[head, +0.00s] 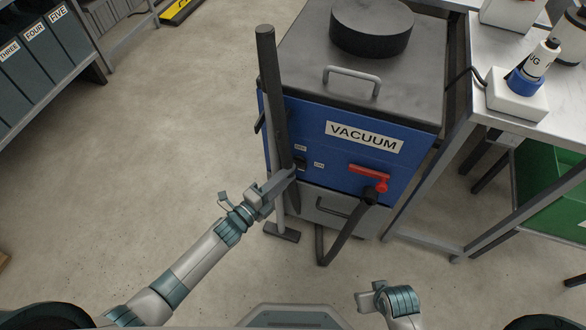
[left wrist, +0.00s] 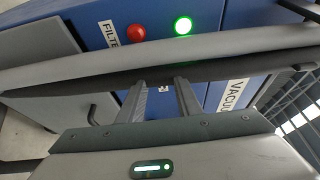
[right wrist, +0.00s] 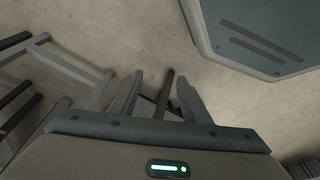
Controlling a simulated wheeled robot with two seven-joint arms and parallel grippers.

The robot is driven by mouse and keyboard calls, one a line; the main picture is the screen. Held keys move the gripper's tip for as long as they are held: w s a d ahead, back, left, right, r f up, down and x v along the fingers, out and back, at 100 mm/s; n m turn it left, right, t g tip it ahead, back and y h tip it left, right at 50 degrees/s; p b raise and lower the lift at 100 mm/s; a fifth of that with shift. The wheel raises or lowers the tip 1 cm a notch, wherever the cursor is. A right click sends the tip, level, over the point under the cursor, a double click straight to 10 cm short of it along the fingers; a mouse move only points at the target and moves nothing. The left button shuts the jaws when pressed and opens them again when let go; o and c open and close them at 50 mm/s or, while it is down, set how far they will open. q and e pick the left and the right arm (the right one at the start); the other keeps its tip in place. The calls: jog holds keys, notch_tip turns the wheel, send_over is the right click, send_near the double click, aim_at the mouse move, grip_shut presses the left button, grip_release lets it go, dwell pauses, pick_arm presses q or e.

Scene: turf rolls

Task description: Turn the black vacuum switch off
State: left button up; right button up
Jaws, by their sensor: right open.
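The blue vacuum unit (head: 345,140) stands ahead with a VACUUM label. A small black switch (head: 301,163) sits on its front panel, between two small white labels. My left gripper (head: 291,173) is at the panel just below and left of the switch, beside a grey upright wand (head: 274,100). In the left wrist view its fingers (left wrist: 162,82) are apart, with nothing seen held; the wand crosses just beyond the tips and the switch cannot be made out. Whether a finger touches the switch cannot be told. My right gripper (head: 362,300) is low, away from the unit, open and empty.
A red lever (head: 368,176) and a black hose (head: 345,235) are right of the switch. A lit green light (left wrist: 183,25) and a red button (left wrist: 137,32) show near the FILTER label. A metal workbench (head: 490,105) stands at the right. Floor at the left is clear.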

pick_arm(q)
jog(key=x, duration=0.3)
pick_arm(e)
jog(key=shift+s, duration=0.3)
jog(key=shift+s, duration=0.2)
pick_arm(q)
jog(key=shift+c, duration=0.9)
grip_shut()
pick_arm(e)
jog(key=shift+w, duration=0.15)
